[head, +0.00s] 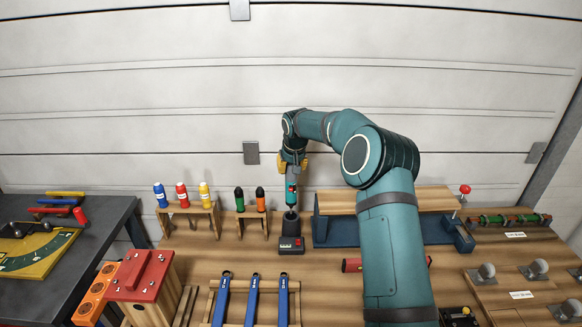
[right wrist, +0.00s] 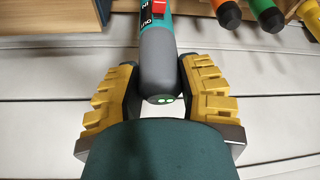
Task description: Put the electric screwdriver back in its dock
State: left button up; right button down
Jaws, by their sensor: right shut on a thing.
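The electric screwdriver (head: 292,188) is teal and grey with a red patch, and hangs upright below my right gripper (head: 292,161). In the right wrist view its rounded grey end (right wrist: 160,72) sits between the yellow finger pads of my right gripper (right wrist: 158,95), which is shut on it. My left gripper is not in view.
Racks with blue, red and yellow bottles (head: 182,196) and green and orange-tipped handles (head: 240,199) stand left of the dock. A blue-and-wood bench (head: 335,203) stands close right. Blue-handled tools (head: 254,298) lie in front. A red-roofed box (head: 142,275) stands front left.

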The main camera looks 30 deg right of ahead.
aim_at(291, 193)
jog(key=shift+f+b, duration=1.45)
jog(key=shift+f, duration=0.95)
jog(key=shift+f+b, duration=0.85)
jog(key=shift+f, duration=0.6)
jog(key=shift+f+b, duration=0.6)
jog(key=shift+f, duration=0.35)
jog(key=shift+f+b, duration=0.3)
jog(key=shift+f, duration=0.25)
